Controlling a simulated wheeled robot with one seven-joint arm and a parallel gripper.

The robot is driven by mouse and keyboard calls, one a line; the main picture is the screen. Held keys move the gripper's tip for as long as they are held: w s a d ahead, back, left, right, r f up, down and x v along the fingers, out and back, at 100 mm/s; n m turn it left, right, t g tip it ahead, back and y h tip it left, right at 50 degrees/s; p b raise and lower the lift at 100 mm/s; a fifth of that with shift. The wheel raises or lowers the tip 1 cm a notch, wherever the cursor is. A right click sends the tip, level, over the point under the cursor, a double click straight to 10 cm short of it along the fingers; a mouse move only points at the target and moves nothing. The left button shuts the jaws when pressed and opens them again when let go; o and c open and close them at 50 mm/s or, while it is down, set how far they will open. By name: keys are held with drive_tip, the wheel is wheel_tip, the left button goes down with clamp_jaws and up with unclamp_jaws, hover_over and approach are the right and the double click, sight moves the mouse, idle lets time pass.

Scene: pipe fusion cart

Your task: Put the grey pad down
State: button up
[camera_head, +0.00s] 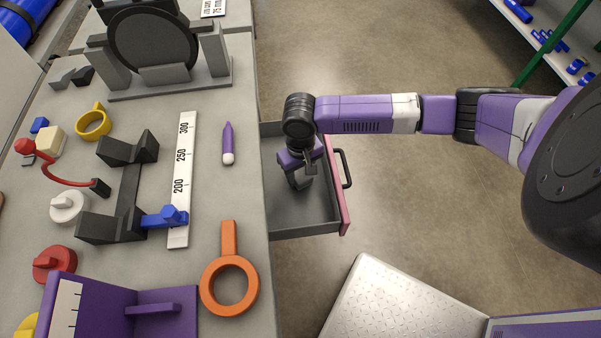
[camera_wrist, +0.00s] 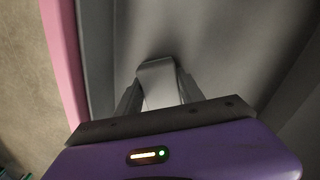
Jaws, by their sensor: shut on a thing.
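The grey pad (camera_wrist: 157,84) is a small, light grey piece between my two fingers in the wrist view. My gripper (camera_wrist: 158,98) is shut on it. In the head view my gripper (camera_head: 298,180) points down inside the open drawer (camera_head: 306,216), and the pad is hard to tell from the fingers there. The drawer has a grey inside and a pink front with a black handle (camera_head: 346,168). I cannot tell whether the pad touches the drawer floor.
The workbench (camera_head: 210,100) stands left of the drawer. A metal tread plate (camera_head: 390,300) lies at the bottom. The drawer floor around my gripper looks clear.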

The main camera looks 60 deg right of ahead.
sight(301, 173)
drive_tip(key=shift+f, duration=0.15)
drive_tip(key=o, duration=1.2)
wheel_tip(301, 173, up, 12)
